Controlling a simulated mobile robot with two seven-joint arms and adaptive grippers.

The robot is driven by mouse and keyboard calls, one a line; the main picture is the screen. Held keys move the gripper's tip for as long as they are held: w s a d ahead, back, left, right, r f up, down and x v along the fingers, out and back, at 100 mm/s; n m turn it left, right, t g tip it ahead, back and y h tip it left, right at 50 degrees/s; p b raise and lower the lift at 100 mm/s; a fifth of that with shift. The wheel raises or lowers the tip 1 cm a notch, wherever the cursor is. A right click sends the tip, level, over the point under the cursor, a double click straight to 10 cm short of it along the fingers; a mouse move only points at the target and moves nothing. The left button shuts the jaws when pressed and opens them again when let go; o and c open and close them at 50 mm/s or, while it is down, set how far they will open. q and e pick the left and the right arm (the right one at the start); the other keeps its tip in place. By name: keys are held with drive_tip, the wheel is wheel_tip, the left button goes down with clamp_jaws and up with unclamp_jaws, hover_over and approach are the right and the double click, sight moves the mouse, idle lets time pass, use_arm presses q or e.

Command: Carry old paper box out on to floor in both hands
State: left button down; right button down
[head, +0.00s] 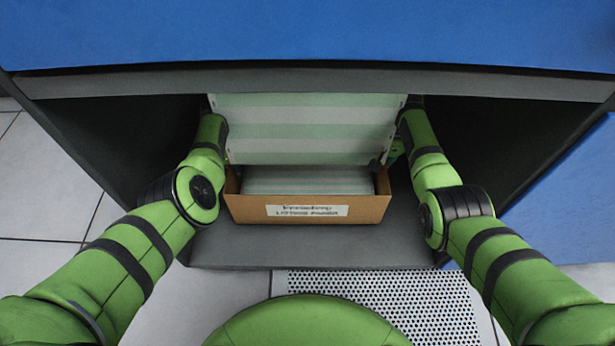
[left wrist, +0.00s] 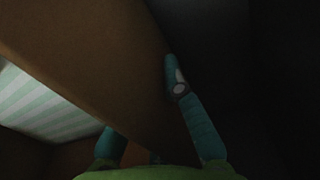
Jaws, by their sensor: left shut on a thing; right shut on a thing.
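The old paper box (head: 368,212), an open brown cardboard box with a white front label, is inside a dark cabinet. Green-and-white striped paper (head: 310,128) rises behind its front part, and paler sheets lie inside. My arms reach in on either side of it. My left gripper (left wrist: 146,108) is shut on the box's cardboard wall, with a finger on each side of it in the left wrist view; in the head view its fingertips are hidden. My right gripper (head: 392,155) is at the box's right side, mostly hidden, shut on the box.
The cabinet has a blue top (head: 310,35) and a grey bottom shelf (head: 300,250). Its dark side walls stand close outside my arms. Light floor tiles (head: 45,185) and a perforated floor panel (head: 400,295) lie in front.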

drive_tip(key=shift+w+r+p, duration=0.1)
drive_tip(key=shift+r+p, duration=1.35)
drive_tip(key=shift+r, duration=0.45)
